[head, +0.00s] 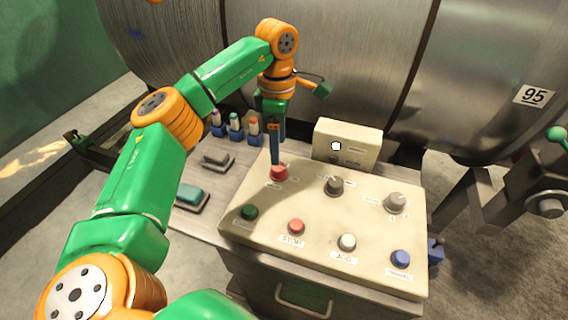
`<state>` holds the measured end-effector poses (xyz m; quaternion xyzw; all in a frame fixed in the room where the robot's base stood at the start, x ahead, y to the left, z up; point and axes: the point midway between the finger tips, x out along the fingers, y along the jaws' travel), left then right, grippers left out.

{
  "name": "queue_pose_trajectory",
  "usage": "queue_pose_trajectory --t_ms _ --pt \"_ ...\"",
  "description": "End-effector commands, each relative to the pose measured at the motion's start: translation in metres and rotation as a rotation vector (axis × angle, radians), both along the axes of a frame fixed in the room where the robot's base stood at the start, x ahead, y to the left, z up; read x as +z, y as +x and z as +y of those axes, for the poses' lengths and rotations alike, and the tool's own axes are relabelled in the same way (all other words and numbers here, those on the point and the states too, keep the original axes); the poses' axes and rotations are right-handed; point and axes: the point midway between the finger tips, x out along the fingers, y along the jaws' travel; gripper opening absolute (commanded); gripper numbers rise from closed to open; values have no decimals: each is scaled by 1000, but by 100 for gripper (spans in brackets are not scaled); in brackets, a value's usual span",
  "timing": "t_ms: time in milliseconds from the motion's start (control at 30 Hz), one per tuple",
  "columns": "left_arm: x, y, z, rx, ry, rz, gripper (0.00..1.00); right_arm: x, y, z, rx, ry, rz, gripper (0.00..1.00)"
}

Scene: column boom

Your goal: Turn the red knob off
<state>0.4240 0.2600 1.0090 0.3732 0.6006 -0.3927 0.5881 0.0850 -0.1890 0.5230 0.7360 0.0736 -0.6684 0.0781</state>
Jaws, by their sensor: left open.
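The red knob (279,175) is at the back left of the sloped cream control panel (320,206). My left gripper (277,157) points down over it, its dark fingers at the knob's top. The jaws are open; the fingers hide part of the knob, and I cannot tell if they touch it. The knob's pointer and label are too small to read. My right gripper is not in view.
A grey knob (334,186) and another grey knob (396,202) are right of the red knob. A cream box (362,146) stands behind.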

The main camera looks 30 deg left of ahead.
Motion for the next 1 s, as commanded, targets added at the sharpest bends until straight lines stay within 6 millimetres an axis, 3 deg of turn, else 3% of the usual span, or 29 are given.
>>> queue_pose_trajectory --t_ms 300,567,633,867,1000 --pt "-53 -3 -1 0 1 4 76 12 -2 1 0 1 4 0" --pt "-60 -3 -1 -1 0 1 76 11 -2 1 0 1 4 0" --pt "-60 -3 -1 -1 0 1 65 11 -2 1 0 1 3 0" --pt "-60 -3 -1 -1 -1 0 3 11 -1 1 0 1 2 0" --pt "-60 -3 -1 1 -2 1 0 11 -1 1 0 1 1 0"
